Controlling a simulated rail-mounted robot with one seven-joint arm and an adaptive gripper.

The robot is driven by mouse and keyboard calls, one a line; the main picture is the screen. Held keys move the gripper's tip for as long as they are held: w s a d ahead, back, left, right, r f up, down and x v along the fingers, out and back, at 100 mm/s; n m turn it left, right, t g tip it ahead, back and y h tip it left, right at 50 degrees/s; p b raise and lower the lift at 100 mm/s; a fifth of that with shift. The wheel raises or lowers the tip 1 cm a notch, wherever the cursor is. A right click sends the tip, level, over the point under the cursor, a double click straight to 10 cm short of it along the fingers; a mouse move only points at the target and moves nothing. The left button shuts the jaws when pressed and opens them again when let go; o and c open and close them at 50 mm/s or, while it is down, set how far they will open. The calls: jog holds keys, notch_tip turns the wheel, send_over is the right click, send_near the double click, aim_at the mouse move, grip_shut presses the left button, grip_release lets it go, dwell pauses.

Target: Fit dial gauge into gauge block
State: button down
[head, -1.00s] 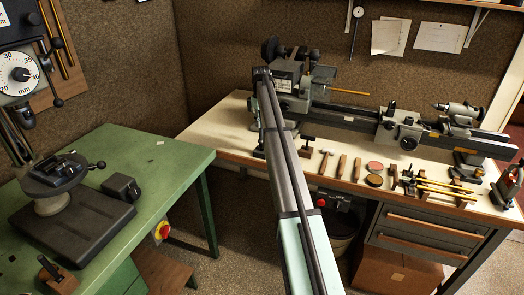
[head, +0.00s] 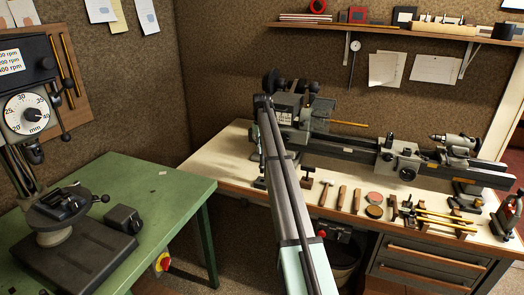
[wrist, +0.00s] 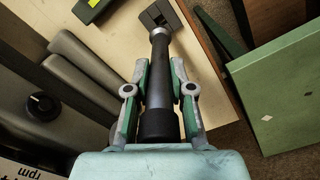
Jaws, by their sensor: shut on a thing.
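My gripper (wrist: 159,98) is shut on a long dark round tube with a thicker black grip, which I take to be the dial gauge (wrist: 158,70); no dial face shows. The tube lies between both fingers and points away from my palm. Its far end overlaps a small dark block with a recess, likely the gauge block (wrist: 152,17), on the pale bench top. I cannot tell whether the tip touches it or is in it. In the head view my arm hides my gripper and the tube.
The pale bench carries a lathe (head: 390,155), with tools along its front edge. A green table (head: 150,185) with a drill press stands at left; it also shows in the wrist view (wrist: 285,85). A round-dial instrument (head: 353,50) hangs on the wall below a shelf (head: 400,30).

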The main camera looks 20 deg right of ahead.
notch_tip(320, 180, up, 3)
jog(key=shift+f+p, duration=0.1)
jog(key=shift+p, duration=0.95)
jog(key=shift+f, duration=0.1)
jog(key=b, duration=0.2)
send_over(262, 165)
jog(key=w, duration=0.1)
jog(key=shift+d+f, duration=0.15)
jog(key=shift+f, duration=1.2)
jog(key=shift+d+f, duration=0.1)
jog(key=shift+f, duration=1.25)
jog(key=shift+f+b, duration=0.4)
jog(key=shift+f, duration=1.9)
jog(key=c, duration=0.9)
grip_release()
jog(key=shift+r, duration=0.1)
